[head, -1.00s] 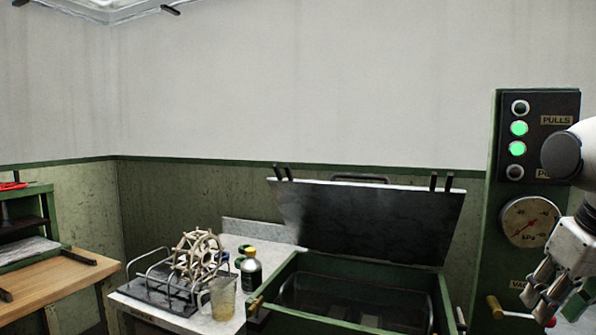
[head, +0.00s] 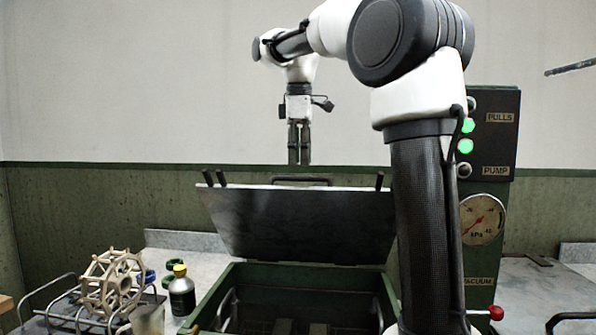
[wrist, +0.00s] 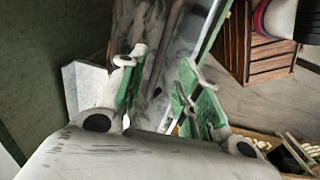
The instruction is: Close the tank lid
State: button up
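The tank lid (head: 300,222) stands raised and tilted at the back of the green tank (head: 235,288), with its dark face towards me. A dark handle (head: 300,180) shows at the lid's top edge. The tank is open, and its front right part is hidden behind my arm. My gripper (head: 299,162) points down just above the lid's top edge, near the handle; I cannot tell whether it touches. In the wrist view, my gripper's green-padded fingers (wrist: 160,85) are spread apart with nothing held. A grey streaked surface shows between and beyond them.
A dark bottle with a yellow cap (head: 181,293) and a wheel-like reel (head: 112,283) on a wire rack stand left of the tank. A panel with green lights (head: 466,146) and a gauge (head: 482,219) stands on the right. A wooden crate (wrist: 262,50) shows in the wrist view.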

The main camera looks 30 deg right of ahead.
jog(key=shift+w+d+f, duration=0.1)
jog(key=shift+d+f, duration=0.05)
jog(key=shift+f, duration=2)
grip_shut()
